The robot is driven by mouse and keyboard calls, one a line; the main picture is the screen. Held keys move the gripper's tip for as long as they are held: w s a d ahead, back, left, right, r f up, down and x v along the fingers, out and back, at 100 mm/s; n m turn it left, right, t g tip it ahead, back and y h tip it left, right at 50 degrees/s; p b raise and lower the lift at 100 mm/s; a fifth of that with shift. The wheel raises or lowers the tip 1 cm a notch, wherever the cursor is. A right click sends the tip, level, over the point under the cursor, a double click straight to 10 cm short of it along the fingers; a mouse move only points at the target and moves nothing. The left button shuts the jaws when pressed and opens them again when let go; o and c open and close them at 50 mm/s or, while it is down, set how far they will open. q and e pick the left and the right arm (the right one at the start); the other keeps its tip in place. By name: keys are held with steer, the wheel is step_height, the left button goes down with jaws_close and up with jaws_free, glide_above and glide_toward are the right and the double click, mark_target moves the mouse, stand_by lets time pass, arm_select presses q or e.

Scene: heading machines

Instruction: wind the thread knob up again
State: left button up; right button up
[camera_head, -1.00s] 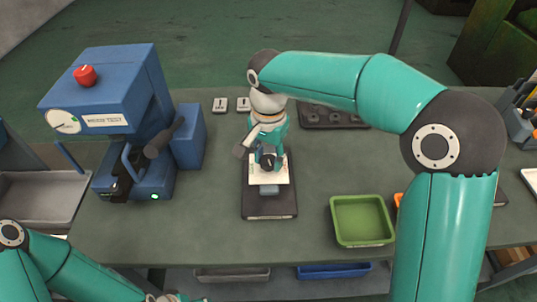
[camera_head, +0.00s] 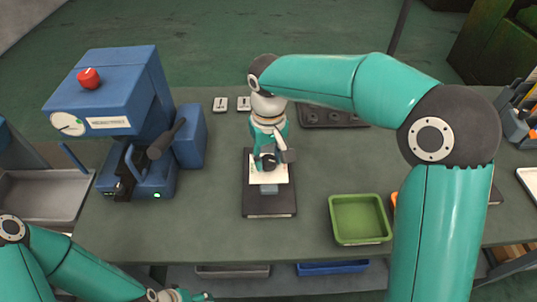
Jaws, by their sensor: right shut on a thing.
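The thread knob (camera_head: 268,161) shows as a small dark round part over a pale plate on a black base (camera_head: 270,206) in the middle of the bench. My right gripper (camera_head: 267,158) reaches down over it from behind and is shut on it. The gripper's fingers and wrist hide much of the knob. My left gripper (camera_head: 183,296) is low at the bottom edge, left of centre, away from the base. It is small and partly cut off, so its jaws cannot be made out.
A blue machine (camera_head: 124,100) with a red button and a round dial stands at the left. A green tray (camera_head: 359,240) lies to the right of the base. A dark tray (camera_head: 333,120) and small labelled blocks (camera_head: 221,104) lie behind. The bench front is mostly clear.

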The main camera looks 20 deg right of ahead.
mark_target(268, 160)
steer(key=n, duration=0.3)
steer(key=shift+n+p, duration=0.3)
steer(key=shift+n, duration=0.1)
stand_by(0.3)
steer(key=o, duration=1.2)
steer(key=shift+c, duration=0.2)
steer(key=shift+r, duration=0.1)
step_height(268, 160, up, 12)
steer(key=shift+f, duration=0.2)
